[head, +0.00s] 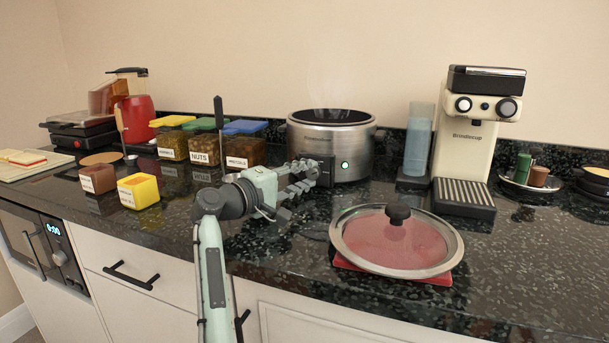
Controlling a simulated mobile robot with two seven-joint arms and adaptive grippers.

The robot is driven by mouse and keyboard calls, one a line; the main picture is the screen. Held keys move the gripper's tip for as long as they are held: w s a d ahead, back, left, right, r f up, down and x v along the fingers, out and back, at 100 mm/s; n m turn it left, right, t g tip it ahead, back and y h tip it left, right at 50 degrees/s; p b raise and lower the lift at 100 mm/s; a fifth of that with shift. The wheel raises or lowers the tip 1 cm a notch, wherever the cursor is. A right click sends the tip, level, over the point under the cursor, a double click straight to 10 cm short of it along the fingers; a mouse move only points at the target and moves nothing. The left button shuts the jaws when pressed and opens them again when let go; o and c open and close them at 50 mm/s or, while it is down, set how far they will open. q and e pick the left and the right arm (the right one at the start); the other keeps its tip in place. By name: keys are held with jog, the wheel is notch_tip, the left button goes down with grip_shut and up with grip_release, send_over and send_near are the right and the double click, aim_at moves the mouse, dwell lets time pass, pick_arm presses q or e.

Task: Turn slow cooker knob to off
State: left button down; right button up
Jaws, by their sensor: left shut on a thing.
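The slow cooker (355,142) is a round brushed-metal pot with a black rim, standing at the back middle of the counter. Its lid is off and faint steam rises above it. A small green light (345,165) glows on its front. My left gripper (310,170) reaches in from the left to the front of the cooker, at the left of the light. It is shut on the knob, which its fingers hide. Which way the knob points cannot be seen. My right gripper is not in view.
A glass lid (398,240) lies on a red mat at front right. A cream coffee machine (468,140) and a clear-blue cylinder (418,140) stand right of the cooker. Labelled jars (205,148) with coloured lids stand left. The dark counter (285,250) is clear before the gripper.

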pick_arm(q)
jog(key=c, duration=1.2)
grip_release()
jog(key=shift+s, duration=0.1)
jog(key=v, duration=1.2)
